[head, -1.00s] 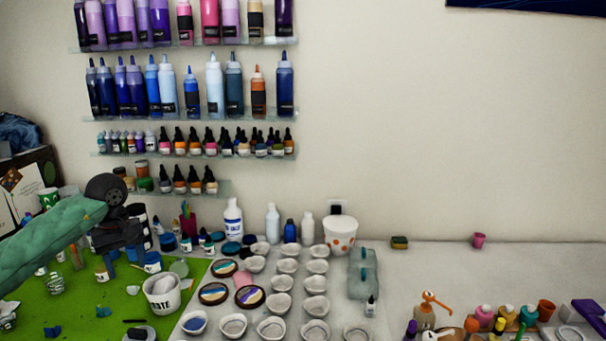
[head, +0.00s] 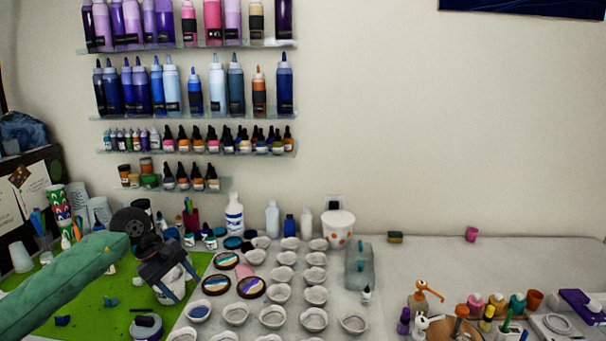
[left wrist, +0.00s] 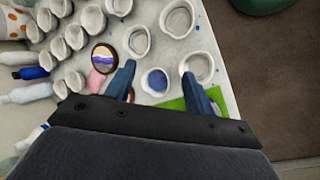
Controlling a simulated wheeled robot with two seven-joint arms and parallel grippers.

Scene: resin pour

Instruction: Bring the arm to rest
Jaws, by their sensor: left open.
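My left arm, in a green sleeve, comes in from the left in the head view. My left gripper (head: 172,290) is over the green mat (head: 95,300), in front of a white cup (head: 168,268) that it partly hides. In the left wrist view the two blue fingers (left wrist: 155,82) are apart with nothing held between them. Beyond them are a small bowl with blue inside (left wrist: 156,80) and several white bowls. My right gripper is in neither view.
Rows of white bowls (head: 314,320) and round painted pieces (head: 251,287) stand right of the mat. A spotted bucket (head: 338,227) and bottles (head: 235,213) line the wall. Figurines and paints crowd the front right. The tabletop (head: 430,262) behind them is mostly clear.

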